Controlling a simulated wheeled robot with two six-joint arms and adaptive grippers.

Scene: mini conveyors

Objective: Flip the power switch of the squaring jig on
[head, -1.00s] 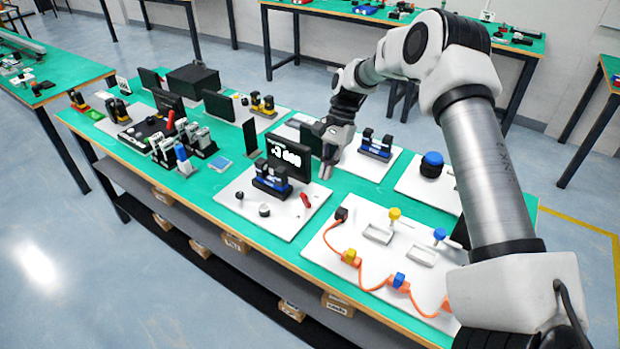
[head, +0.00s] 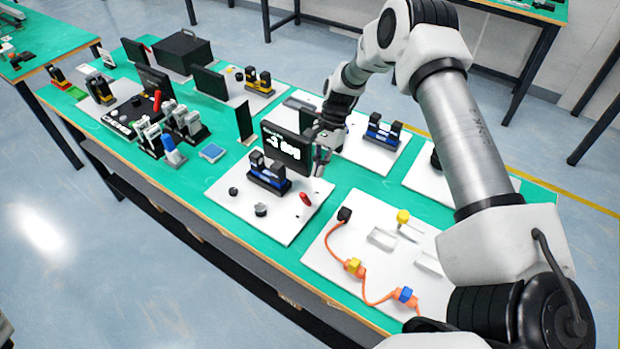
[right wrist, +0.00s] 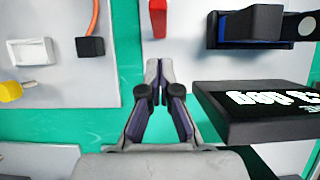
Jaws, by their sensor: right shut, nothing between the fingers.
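The squaring jig is a white board (head: 285,228) carrying a black display (head: 285,150) lit with "-3 deg", a dark blue-and-black fixture (head: 268,175), dark knobs and a red switch lever (head: 305,199) near its right side. My right gripper (head: 319,172) hangs beside the display's right edge, behind the red lever and apart from it. In the right wrist view its fingers (right wrist: 160,72) are closed and empty, pointing toward the red lever (right wrist: 158,18), with the display (right wrist: 262,108) close on the right. My left gripper is not in view.
A white board with an orange cable (head: 378,297) and yellow and blue connectors lies in front to the right. Another board with a blue-and-black fixture (head: 383,132) is behind my gripper. Several other devices crowd the left of the green table. A green strip separates the boards.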

